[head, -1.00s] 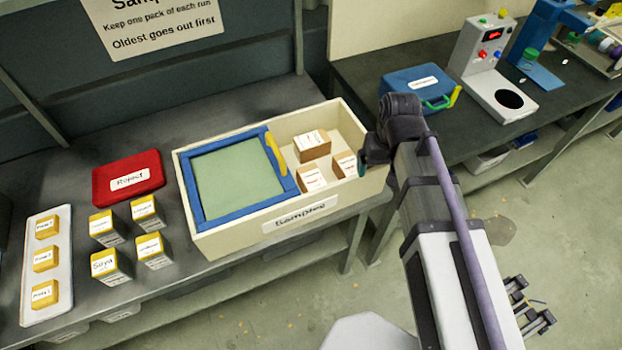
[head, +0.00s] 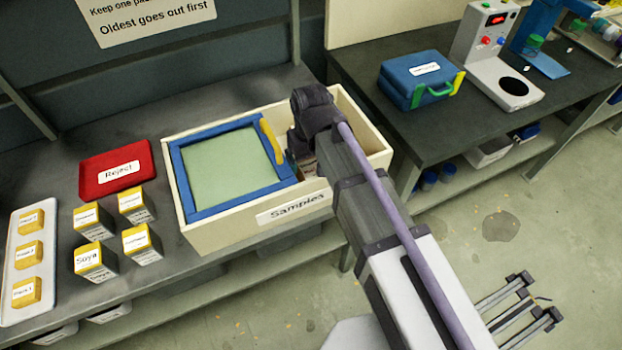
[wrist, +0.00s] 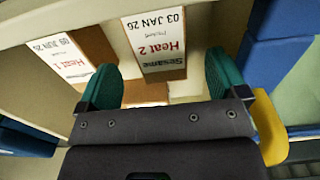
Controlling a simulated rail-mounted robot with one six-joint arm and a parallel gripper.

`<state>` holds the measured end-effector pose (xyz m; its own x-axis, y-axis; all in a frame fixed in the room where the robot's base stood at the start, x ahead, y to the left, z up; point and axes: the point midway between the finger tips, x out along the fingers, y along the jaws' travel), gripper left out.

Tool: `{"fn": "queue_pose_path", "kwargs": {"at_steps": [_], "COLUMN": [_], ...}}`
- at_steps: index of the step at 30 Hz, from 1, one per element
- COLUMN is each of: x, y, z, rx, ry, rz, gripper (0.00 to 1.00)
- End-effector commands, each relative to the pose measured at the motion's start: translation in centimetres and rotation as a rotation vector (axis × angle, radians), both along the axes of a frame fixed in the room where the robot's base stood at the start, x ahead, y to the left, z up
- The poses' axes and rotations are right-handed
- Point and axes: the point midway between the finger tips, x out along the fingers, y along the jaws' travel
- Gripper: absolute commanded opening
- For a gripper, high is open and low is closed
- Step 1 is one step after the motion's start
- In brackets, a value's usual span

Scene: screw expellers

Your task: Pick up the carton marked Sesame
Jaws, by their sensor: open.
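The carton marked Sesame (wrist: 154,40), with "Heat 2" and "03 JAN 26" on its white label and brown sides, shows in the wrist view. It lies ahead of my gripper (wrist: 161,82), between the lines of the two teal fingers. The fingers are apart and hold nothing. In the head view my arm hides most of the open right part of the cream Samples box (head: 290,212), where the cartons are.
A blue-framed panel (head: 180,170) with a yellow handle (head: 271,140) covers the box's left part. Left of the box are a red Reject tray (head: 95,188), several yellow-topped cartons and a white tray (head: 12,252). A blue case (head: 405,92) is on the right bench.

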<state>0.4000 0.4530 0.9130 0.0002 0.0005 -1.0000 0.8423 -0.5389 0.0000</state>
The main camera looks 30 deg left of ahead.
Motion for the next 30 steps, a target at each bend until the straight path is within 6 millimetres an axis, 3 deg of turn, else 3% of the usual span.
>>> {"fn": "queue_pose_path", "kwargs": {"at_steps": [1, 6, 13, 30], "x": [0.0, 0.0, 0.0, 0.0], "y": [0.0, 0.0, 0.0, 0.0], "z": [-1.8, -5.0, -4.6, -4.6], "rx": [0.000, 0.000, 0.000, 0.000], "ry": [0.000, 0.000, 0.000, 0.000], "rz": [0.000, 0.000, 0.000, 0.000], "gripper": [0.92, 0.92, 0.92, 0.38]}}
